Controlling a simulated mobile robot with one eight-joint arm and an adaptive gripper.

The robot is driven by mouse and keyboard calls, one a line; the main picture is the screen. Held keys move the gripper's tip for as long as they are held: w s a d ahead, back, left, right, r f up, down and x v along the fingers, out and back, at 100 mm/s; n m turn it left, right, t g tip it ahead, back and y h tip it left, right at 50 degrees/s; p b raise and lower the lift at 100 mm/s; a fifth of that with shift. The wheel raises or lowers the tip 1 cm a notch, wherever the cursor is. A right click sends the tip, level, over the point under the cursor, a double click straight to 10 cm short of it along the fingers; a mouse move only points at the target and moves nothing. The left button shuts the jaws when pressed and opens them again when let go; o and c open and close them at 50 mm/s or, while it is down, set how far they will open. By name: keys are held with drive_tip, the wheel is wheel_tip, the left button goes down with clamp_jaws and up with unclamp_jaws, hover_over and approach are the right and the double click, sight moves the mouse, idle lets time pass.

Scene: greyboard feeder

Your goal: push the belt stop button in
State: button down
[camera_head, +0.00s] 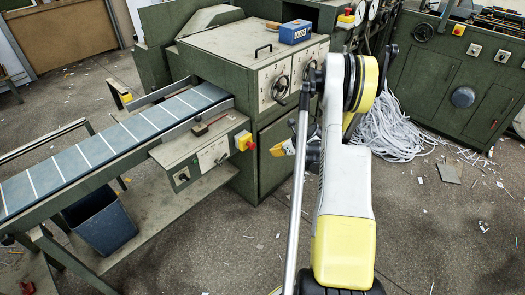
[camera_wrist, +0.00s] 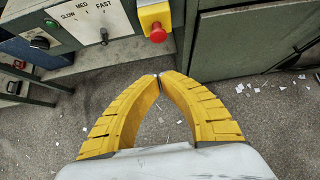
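A red mushroom button (camera_head: 251,145) sits on a yellow box (camera_head: 241,140) at the right end of the belt's control panel. In the wrist view the red button (camera_wrist: 157,33) faces me on its yellow box (camera_wrist: 152,14), just beyond my fingertips. My gripper (camera_wrist: 162,75) has yellow fingers whose tips meet, with nothing between them. In the head view my gripper (camera_head: 274,151) is partly hidden by my arm and lies just right of the button. The tips look apart from the button.
The control panel (camera_head: 205,152) has a SLOW/MED/FAST lever and a dark knob. A blue conveyor belt (camera_head: 110,141) runs left from the green machine (camera_head: 255,50). A blue bin (camera_head: 103,222) stands under the belt. Paper strips (camera_head: 395,130) pile on the floor at right.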

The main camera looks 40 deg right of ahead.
sight(251, 146)
drive_tip(key=w+r+b+x, duration=0.2)
drive_tip(key=b+x, duration=0.3)
drive_tip(key=x, duration=0.7)
drive_tip(key=shift+w+f, duration=0.15)
drive_tip(key=shift+w+a, duration=0.1)
